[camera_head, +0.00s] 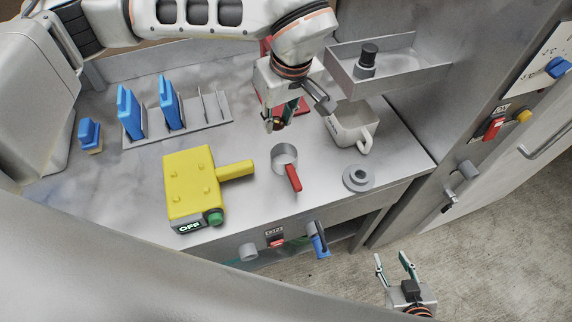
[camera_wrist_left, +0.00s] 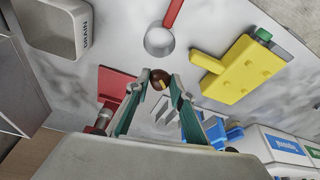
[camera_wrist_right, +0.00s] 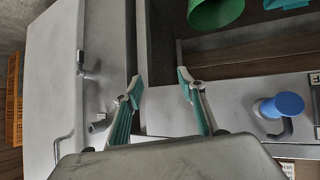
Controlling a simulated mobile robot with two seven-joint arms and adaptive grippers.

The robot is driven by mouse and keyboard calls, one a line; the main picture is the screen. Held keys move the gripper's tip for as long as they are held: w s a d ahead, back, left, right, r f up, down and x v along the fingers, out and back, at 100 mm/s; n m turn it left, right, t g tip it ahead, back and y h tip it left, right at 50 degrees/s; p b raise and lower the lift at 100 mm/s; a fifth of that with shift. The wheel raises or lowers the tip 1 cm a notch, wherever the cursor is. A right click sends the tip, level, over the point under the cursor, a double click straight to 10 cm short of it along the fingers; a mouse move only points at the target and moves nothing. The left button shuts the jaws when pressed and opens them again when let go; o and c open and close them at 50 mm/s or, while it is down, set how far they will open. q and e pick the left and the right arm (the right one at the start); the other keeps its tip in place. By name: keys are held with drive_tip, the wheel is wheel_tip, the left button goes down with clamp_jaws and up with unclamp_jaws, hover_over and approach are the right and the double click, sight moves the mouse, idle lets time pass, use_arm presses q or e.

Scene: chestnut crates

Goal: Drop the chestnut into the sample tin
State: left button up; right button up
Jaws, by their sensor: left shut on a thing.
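My left gripper (camera_head: 274,124) is shut on the brown chestnut (camera_wrist_left: 158,85) and holds it above the counter. In the left wrist view the chestnut shows between the two fingertips, with a pale patch on it. The round grey tin with a red handle (camera_head: 284,153), likely the sample tin, stands just in front of this gripper in the head view; the chestnut is apart from it. The tin also shows beyond the fingertips in the left wrist view (camera_wrist_left: 159,42). My right gripper (camera_head: 395,262) is open and empty, out over the floor in front of the counter.
A yellow box (camera_head: 190,185) marked OFF stands left of the tin. A white handled container (camera_head: 345,125) and a grey round disc (camera_head: 358,178) are to its right. A rack (camera_head: 195,122) with blue pieces is at left. A red object (camera_head: 300,105) lies behind the gripper.

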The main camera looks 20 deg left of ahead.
use_arm(q)
drive_tip(key=shift+f+b, duration=0.9)
drive_tip(key=shift+f, duration=0.9)
drive_tip(key=o, duration=0.9)
drive_tip(key=shift+r, duration=0.1)
drive_tip(key=v, duration=1.2)
